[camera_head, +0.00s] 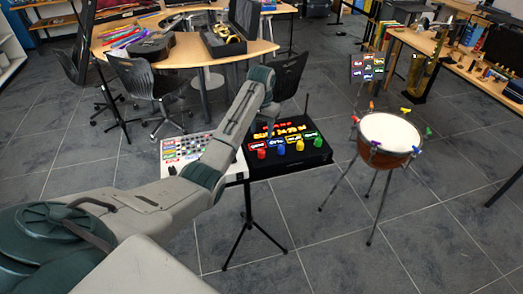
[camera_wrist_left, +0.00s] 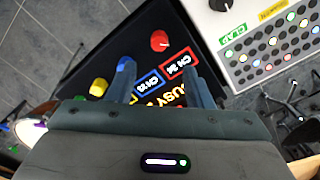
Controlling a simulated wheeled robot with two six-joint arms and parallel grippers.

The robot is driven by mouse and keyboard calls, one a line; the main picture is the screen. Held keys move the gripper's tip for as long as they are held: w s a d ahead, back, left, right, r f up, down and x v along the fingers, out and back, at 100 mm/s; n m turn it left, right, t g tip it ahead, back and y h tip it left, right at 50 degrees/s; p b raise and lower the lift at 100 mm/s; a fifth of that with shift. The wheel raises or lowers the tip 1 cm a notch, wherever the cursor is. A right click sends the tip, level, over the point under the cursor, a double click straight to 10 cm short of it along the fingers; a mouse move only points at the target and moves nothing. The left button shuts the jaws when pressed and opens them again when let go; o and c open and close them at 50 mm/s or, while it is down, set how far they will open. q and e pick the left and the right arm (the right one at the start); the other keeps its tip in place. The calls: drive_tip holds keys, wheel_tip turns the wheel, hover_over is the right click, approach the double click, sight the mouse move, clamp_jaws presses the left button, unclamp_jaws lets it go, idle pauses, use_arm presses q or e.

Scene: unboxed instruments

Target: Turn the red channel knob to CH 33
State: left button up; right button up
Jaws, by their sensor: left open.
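The red knob (camera_head: 261,154) is at the left end of a row of coloured knobs on the front of a black box (camera_head: 290,166). In the left wrist view the red knob (camera_wrist_left: 159,41) stands just beyond my fingertips, untouched, with a pale pointer line on top. A red-framed display (camera_wrist_left: 178,64) beside it seems to read CH 34, upside down. My left gripper (camera_wrist_left: 158,68) is open and empty, its fingers apart above the box. In the head view the left gripper (camera_head: 268,112) hangs over the box's rear left part. My right gripper is out of view.
Blue (camera_head: 281,150), yellow (camera_head: 299,146) and green (camera_head: 317,142) knobs stand close beside the red one. A white button panel (camera_head: 183,151) adjoins the box on the left. A drum (camera_head: 390,135) on legs stands to the right, with open floor between.

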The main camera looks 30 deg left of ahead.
sight(261, 151)
use_arm(q)
drive_tip(key=shift+s+f, duration=0.15)
drive_tip(key=shift+f, duration=0.3)
wheel_tip(261, 151, down, 8)
drive_tip(key=p, duration=0.2)
drive_tip(key=shift+f+p, duration=0.2)
drive_tip(key=shift+p, duration=0.15)
drive_tip(key=shift+d+f, duration=0.1)
drive_tip(key=shift+f, duration=0.4)
